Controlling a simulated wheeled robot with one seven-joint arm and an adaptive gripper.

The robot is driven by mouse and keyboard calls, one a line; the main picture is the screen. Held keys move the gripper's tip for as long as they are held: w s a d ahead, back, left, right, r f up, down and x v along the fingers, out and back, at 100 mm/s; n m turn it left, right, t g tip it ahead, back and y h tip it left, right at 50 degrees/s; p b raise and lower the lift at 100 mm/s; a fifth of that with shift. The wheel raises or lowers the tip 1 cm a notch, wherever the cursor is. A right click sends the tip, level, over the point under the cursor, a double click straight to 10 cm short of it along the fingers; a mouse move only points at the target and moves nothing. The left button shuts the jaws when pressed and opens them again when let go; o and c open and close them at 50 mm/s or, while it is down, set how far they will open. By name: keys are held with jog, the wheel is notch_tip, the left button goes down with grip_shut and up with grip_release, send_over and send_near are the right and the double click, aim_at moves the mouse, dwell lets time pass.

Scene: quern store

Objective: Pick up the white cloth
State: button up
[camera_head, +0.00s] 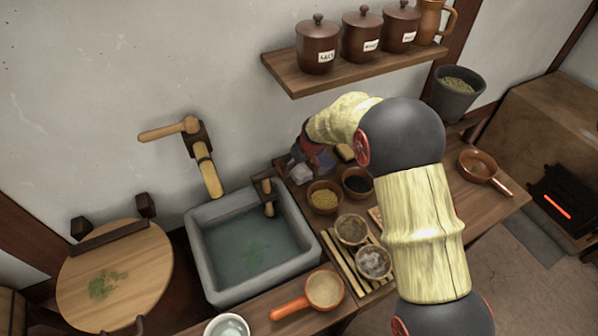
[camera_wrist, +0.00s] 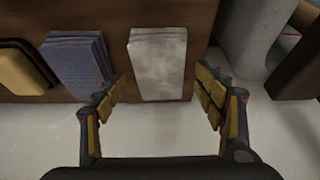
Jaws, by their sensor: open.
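The white cloth (camera_wrist: 158,62) is a folded, woven, off-white piece in the wrist view, lying on a brown wooden surface between a blue cloth and a grey stone-like block. My gripper (camera_wrist: 160,107) is open and empty, with a finger on each side of the cloth's near end. I cannot tell how far above the cloth the fingers are. In the head view my arm covers part of the counter, and a pale item (camera_head: 299,170) by the hand at the back of the counter may be the cloth; the fingertips are hard to make out there.
A blue folded cloth (camera_wrist: 80,68) and a yellow block (camera_wrist: 22,70) lie to the left in the wrist view. A grey block (camera_wrist: 252,40) stands to the right. In the head view, bowls (camera_head: 323,198) stand close by, the basin (camera_head: 213,287) is left, and a shelf (camera_head: 350,68) hangs above.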

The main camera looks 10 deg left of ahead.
jog(key=shift+f, duration=0.3)
jog(key=shift+c, duration=1)
jog(key=c, duration=1.1)
